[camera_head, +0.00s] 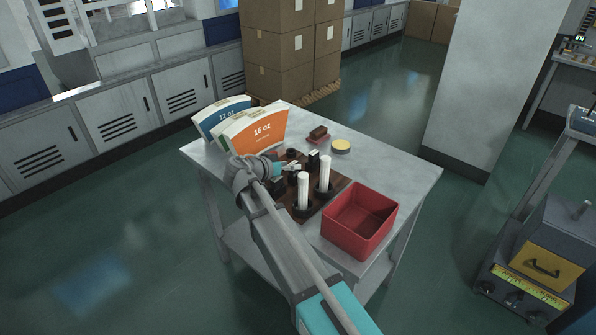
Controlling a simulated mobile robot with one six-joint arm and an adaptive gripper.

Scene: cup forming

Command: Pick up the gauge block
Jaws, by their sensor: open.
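My gripper (296,168) is over the brown board (333,186) on the grey table, its jaws open, small and partly hidden by my wrist. A small dark upright block (313,158) with a paler top stands just beyond my fingertips, near the board's far side. It may be the gauge block, but it is too small to be sure. I cannot tell whether my fingers touch it. A reddish-brown block (318,132) also lies behind the board, apart from my gripper.
Two white posts (325,174) (303,190) stand upright on the board close to my gripper. A red open bin (378,207) is at the front right. Cup-blank sheets marked 16 oz (258,130) and 12 oz (214,113) stand at the left. A yellow-topped round tin (341,146) sits behind. The table's right side (405,168) is clear.

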